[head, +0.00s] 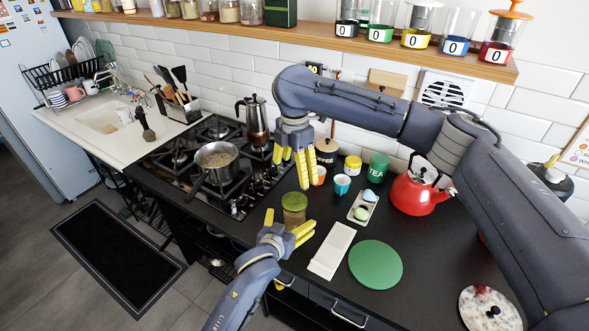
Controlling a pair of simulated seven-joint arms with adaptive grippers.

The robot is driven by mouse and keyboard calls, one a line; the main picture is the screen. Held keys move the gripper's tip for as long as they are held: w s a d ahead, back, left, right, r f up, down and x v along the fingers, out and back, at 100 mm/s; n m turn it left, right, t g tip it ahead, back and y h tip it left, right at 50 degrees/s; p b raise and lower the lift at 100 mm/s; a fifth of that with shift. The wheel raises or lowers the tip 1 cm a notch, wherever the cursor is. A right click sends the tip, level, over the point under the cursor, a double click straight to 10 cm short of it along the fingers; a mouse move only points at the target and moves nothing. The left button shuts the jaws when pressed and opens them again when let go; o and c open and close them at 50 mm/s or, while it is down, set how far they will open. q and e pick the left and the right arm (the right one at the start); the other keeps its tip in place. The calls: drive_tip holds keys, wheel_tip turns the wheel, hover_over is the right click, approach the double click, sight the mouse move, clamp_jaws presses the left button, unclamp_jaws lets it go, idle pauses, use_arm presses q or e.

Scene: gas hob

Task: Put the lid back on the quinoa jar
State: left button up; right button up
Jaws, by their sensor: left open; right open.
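A small jar (293,215) with brownish contents stands on the black counter right of the hob, near the front edge. An olive-green round top (294,200), which looks like a lid, sits on it; I cannot tell how firmly it is seated. No label is readable. My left gripper (286,224) is open just in front of the jar, its yellow fingers pointing toward the jar's lower part and spread to either side. My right gripper (293,173) is open and empty above and behind the jar, its fingers pointing down.
A pot (216,163) and a moka pot (254,120) stand on the hob. A white board (332,250) and green disc (376,264) lie right of the jar. Cups, an egg tray (363,206), a tea tin (378,167) and a red kettle (415,192) stand behind.

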use_arm(q)
drive_tip(key=v, duration=0.8)
drive_tip(key=shift+w, duration=0.1)
